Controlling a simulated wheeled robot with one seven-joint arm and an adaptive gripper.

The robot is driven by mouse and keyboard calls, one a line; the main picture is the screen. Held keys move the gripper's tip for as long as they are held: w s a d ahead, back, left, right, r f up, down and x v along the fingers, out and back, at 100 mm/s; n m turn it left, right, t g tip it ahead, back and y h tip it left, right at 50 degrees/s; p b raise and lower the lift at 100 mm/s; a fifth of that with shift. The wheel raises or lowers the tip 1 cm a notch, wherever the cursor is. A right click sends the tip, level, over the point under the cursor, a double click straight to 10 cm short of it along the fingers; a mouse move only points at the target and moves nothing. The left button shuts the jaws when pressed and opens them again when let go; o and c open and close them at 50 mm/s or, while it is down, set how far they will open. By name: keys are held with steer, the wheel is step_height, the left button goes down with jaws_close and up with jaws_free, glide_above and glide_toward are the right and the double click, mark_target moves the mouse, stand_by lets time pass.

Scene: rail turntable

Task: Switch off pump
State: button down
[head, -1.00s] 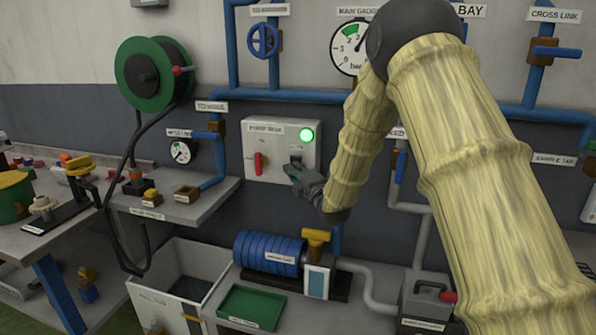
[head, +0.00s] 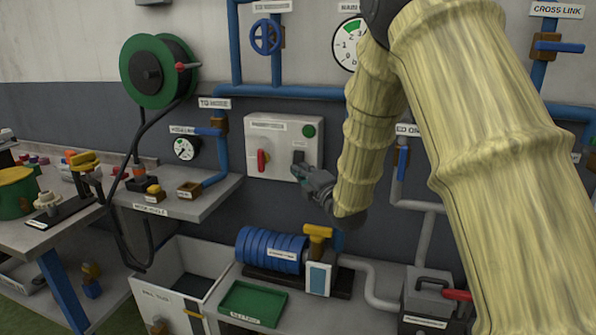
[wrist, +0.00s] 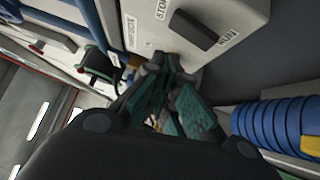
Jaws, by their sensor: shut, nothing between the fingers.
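The white pump switch box (head: 276,140) is on the wall in the head view. In the wrist view the black knob (wrist: 196,31) lies between the STOP and RUN labels on the box. My gripper (head: 306,173) is shut and empty, just below the knob and close to the box front. In the wrist view its fingertips (wrist: 164,62) are near the box's lower edge; I cannot tell whether they touch it.
A blue ribbed pump (head: 270,250) with a yellow handle and a green tray (head: 252,304) stand below the box. Blue pipes (head: 300,92) run above it. A pressure gauge (head: 346,46) is partly hidden by my arm. A shelf (head: 175,207) juts out at left.

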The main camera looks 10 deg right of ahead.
steer(key=shift+s+d+r+b, duration=0.1)
steer(key=shift+s+d+r, duration=0.05)
steer(key=shift+s, duration=0.65)
steer(key=shift+s+d+r+b, duration=0.1)
steer(key=shift+s, duration=0.75)
steer(key=shift+s+d+r+b, duration=0.1)
steer(key=shift+s+d+r, duration=0.05)
steer(key=shift+s, duration=0.65)
